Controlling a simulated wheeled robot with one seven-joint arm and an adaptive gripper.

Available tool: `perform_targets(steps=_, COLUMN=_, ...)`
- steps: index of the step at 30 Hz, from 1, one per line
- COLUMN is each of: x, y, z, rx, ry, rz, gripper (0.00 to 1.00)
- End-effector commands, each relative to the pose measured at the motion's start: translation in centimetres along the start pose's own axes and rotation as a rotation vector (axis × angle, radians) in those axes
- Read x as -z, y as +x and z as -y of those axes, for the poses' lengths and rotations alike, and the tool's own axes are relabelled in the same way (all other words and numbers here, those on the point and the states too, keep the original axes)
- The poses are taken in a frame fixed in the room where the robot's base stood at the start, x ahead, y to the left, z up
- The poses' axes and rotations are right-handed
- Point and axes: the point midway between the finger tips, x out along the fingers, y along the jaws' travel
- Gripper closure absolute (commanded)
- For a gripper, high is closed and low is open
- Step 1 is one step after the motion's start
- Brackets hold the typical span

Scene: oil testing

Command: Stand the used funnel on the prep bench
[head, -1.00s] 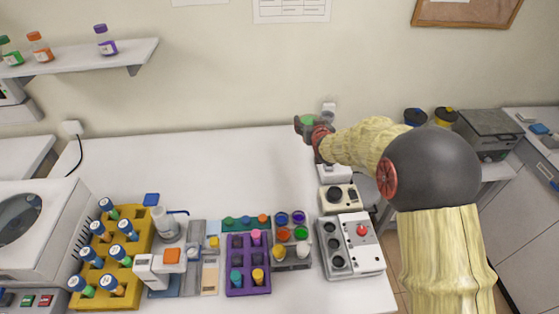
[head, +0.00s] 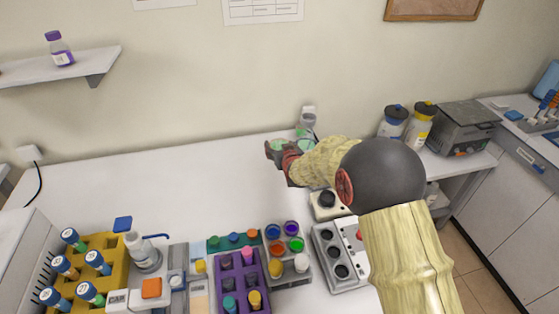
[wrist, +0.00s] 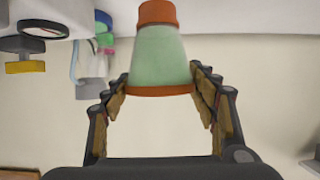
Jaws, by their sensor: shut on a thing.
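The funnel (wrist: 163,55) is pale green with an orange band at its narrow end and an orange rim at its wide end. In the wrist view it sits between the fingers of my gripper (wrist: 158,82), which is shut on it near the wide rim. In the head view my gripper (head: 280,151) is above the far right part of the white bench (head: 150,190), near the wall. Only a little of the green funnel (head: 277,145) shows there. I cannot tell whether it touches the bench.
A clear vessel (head: 307,127) stands by the wall just beyond my gripper. A white device with a dark knob (head: 327,198) and a grey block with round wells (head: 337,255) are at the right edge. A purple rack (head: 238,283) is in front. The bench's back left is clear.

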Motion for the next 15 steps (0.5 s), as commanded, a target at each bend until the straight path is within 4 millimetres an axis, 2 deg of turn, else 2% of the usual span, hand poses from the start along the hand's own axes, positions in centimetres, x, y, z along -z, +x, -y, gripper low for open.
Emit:
perform_targets(steps=3, x=-0.8, y=0.4, z=0.0, rx=0.000, ry=0.000, rz=-0.002, gripper=0.67)
perform_targets(steps=10, x=-4.1, y=1.8, z=0.0, rx=0.000, ry=0.000, rz=-0.001, gripper=0.67)
perform_targets(steps=15, x=-4.4, y=1.9, z=0.0, rx=0.000, ry=0.000, rz=-0.004, gripper=0.67)
